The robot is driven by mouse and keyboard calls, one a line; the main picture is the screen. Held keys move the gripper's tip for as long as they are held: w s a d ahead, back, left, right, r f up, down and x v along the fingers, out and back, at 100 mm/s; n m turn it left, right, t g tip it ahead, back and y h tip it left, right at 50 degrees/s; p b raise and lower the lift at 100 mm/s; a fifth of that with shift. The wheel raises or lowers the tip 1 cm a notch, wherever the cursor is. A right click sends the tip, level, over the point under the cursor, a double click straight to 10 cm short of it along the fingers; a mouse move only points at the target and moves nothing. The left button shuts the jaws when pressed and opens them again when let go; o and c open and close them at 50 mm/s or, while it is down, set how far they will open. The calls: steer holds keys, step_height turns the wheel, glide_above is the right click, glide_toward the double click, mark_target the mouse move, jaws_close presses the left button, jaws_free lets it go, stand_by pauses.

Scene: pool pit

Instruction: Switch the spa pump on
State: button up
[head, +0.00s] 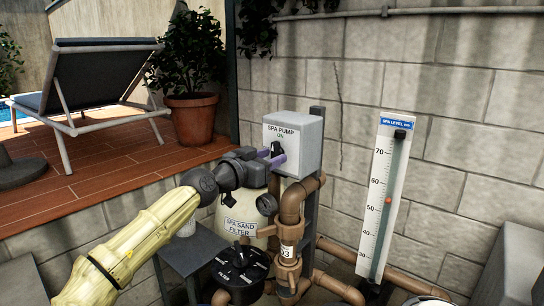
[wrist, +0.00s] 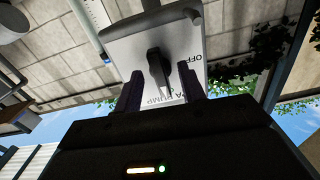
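The spa pump switch box (head: 305,135) is a pale grey box on a post, labelled SPA PUMP with a green ON above its black knob (head: 276,148). The knob looks roughly upright in the head view; I cannot tell exactly which mark it points to. In the wrist view the knob (wrist: 158,70) shows as a long black handle on the white face, with OFF at the right. My gripper (head: 270,159) is at the box's face. Its fingers (wrist: 161,90) stand either side of the knob, open, with small gaps visible; contact is unclear.
Below are the spa sand filter (head: 240,211), its black valve top (head: 240,267) and brown pipes (head: 291,210). A spa level gauge (head: 385,195) leans on the block wall at the right. A potted plant (head: 194,118) and a lounger (head: 95,80) stand on the deck at the left.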

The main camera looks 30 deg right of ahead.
stand_by(0.3)
steer(key=v, duration=0.7)
